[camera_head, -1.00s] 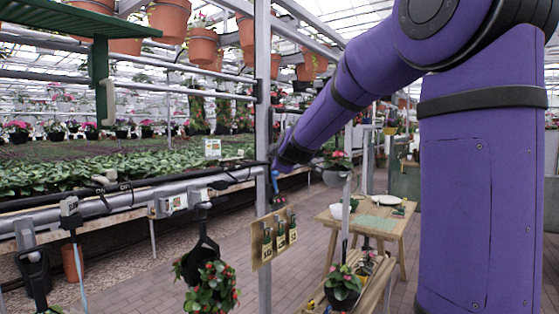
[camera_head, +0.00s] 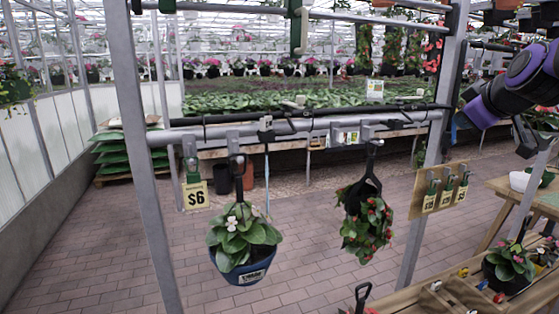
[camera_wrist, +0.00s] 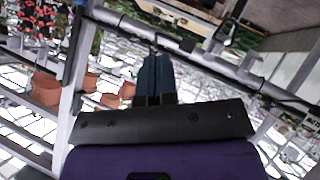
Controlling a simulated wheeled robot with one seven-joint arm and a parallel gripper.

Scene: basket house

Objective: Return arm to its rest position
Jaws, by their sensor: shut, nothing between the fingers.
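My purple arm (camera_head: 515,85) shows only at the right edge of the head view, folded toward the metal post. My gripper (camera_wrist: 156,62) is seen in the wrist view as two dark blue fingers held together, with nothing between them. In that view the fingers point toward the grey rail and overlap its edge; I cannot tell how far apart they are. In the head view, a blue tip (camera_head: 454,128) by the post seems to be the gripper's end.
A hanging rail (camera_head: 300,128) carries a blue potted plant (camera_head: 242,273), a red-flowered hanging plant (camera_head: 367,222) and a $6 tag (camera_head: 195,195). A board with tags (camera_head: 440,192) hangs at the post (camera_head: 432,150). A wooden table (camera_head: 540,195) stands right. The brick floor at left is open.

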